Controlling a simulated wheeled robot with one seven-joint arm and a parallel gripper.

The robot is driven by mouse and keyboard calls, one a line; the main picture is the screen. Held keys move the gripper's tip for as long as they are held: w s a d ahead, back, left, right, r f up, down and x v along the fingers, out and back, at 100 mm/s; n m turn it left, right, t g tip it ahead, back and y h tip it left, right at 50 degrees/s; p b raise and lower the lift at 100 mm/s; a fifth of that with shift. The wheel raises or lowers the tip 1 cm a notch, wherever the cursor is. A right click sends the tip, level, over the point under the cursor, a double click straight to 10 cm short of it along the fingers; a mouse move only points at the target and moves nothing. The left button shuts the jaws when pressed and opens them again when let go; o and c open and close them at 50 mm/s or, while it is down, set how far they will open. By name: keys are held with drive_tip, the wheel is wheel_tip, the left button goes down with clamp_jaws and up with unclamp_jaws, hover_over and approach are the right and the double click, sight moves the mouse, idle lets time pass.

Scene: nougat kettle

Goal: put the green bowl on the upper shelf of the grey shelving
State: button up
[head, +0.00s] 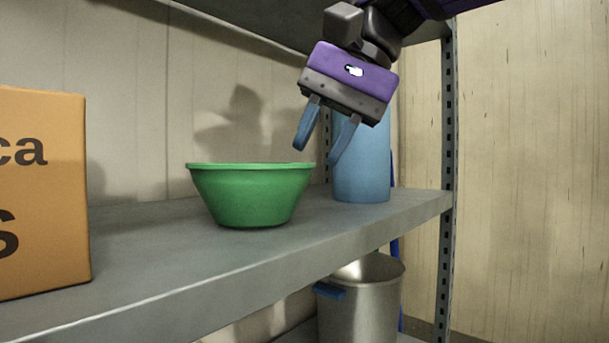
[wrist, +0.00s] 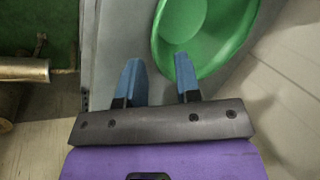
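The green bowl (head: 250,196) stands upright on a board of the grey shelving (head: 150,250), in the middle of the head view. It looks empty in the wrist view (wrist: 222,50), where its near part shows at the top. My gripper (head: 317,155) is above and to the right of the bowl, tilted down, with its two blue fingers apart and nothing between them. In the wrist view my gripper (wrist: 158,60) has its right fingertip overlapping the bowl's rim; I cannot tell whether they touch.
A blue cylinder (head: 362,165) stands on the same board, behind my gripper. An orange box (head: 45,190) stands at the left. Another board (head: 250,22) runs overhead. A metal pot (head: 362,300) sits below. A slotted post (head: 447,150) stands at the right.

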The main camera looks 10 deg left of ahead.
drive_tip(key=v, duration=0.6)
drive_tip(key=d+f+m+t+h, duration=0.1)
drive_tip(key=d+f, duration=0.3)
drive_tip(key=d, duration=0.3)
drive_tip(key=w+d+f+t, duration=0.1)
drive_tip(key=d+f+t, duration=0.1)
drive_tip(key=d+f, duration=0.35)
drive_tip(key=d+f+m+t+h, duration=0.1)
drive_tip(key=d+f, duration=0.2)
drive_tip(key=d, duration=0.6)
drive_tip(key=s+d+f+t+h, duration=0.1)
drive_tip(key=s+d+f, duration=0.3)
drive_tip(key=d+f, duration=0.3)
drive_tip(key=s+d+f+t+h, duration=0.1)
drive_tip(key=s+d+f+h, duration=0.1)
drive_tip(key=s+d+f, duration=0.2)
wheel_tip(320, 180, down, 5)
drive_tip(key=d, duration=0.2)
drive_tip(key=shift+d, duration=0.4)
drive_tip(key=shift+s+r, duration=0.1)
drive_tip(key=shift+s, duration=0.05)
